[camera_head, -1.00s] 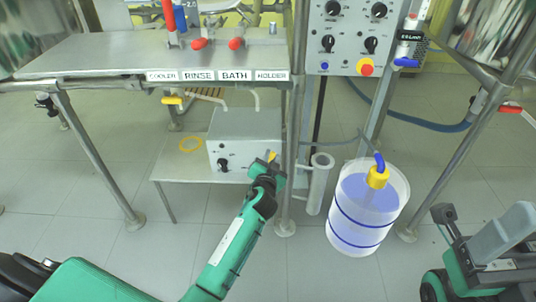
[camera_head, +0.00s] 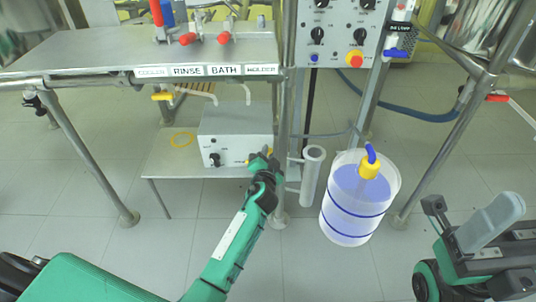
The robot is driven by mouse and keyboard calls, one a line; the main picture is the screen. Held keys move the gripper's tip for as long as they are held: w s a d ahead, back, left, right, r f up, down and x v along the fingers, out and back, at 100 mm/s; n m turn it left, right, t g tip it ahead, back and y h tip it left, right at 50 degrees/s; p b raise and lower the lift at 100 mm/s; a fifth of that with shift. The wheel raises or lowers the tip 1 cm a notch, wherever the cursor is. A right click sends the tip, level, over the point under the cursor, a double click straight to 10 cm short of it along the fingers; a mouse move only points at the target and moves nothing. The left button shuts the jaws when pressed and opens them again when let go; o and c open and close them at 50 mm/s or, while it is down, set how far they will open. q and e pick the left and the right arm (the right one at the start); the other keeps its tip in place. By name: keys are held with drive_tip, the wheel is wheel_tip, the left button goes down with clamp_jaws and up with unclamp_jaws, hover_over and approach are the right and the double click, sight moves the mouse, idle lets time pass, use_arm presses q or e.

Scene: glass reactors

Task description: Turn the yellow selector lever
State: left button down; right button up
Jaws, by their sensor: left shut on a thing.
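A light grey box (camera_head: 232,123) with a black knob (camera_head: 214,159) stands on a low shelf below the bench. My left gripper (camera_head: 261,159) is at the right part of the box's front face, shut on a small yellow part there, apparently the yellow selector lever (camera_head: 270,151). The fingers hide most of this lever, so its angle is hard to tell.
A yellow-handled valve (camera_head: 162,97) hangs under the bench edge, left of the box. A translucent container (camera_head: 350,205) with a yellow cap stands at right. A metal post (camera_head: 284,120) rises close to my left gripper. The floor in front is clear.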

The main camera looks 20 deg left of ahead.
use_arm(q)
drive_tip(key=c, duration=1.3)
unclamp_jaws()
